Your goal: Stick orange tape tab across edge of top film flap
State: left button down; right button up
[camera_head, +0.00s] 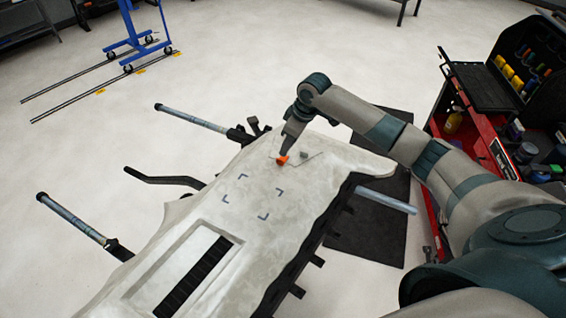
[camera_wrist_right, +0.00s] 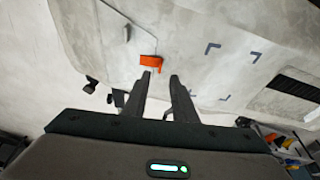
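The orange tape tab (camera_head: 281,160) shows near the far end of the pale, film-covered panel (camera_head: 270,180). In the right wrist view the tab (camera_wrist_right: 150,60) is at the tip of the left-hand finger, beside a thin-lined flap outline (camera_wrist_right: 112,40). I cannot tell whether the tab touches the film or the finger. My right gripper (camera_head: 285,152) points down at the panel; in its wrist view the two fingers (camera_wrist_right: 160,76) stand apart with a gap between them. My left gripper is out of view.
Dark corner marks (camera_head: 252,197) and a black slotted recess (camera_head: 194,277) lie nearer on the panel. Bars (camera_head: 190,118) of the stand stick out left. A red tool cart (camera_head: 480,120) stands right, a blue stand (camera_head: 135,35) far back.

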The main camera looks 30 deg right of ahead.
jog(key=b+v, duration=0.2)
jog(key=v, duration=0.8)
jog(key=shift+s+f, duration=0.1)
jog(key=shift+f, duration=0.05)
dwell(0.4)
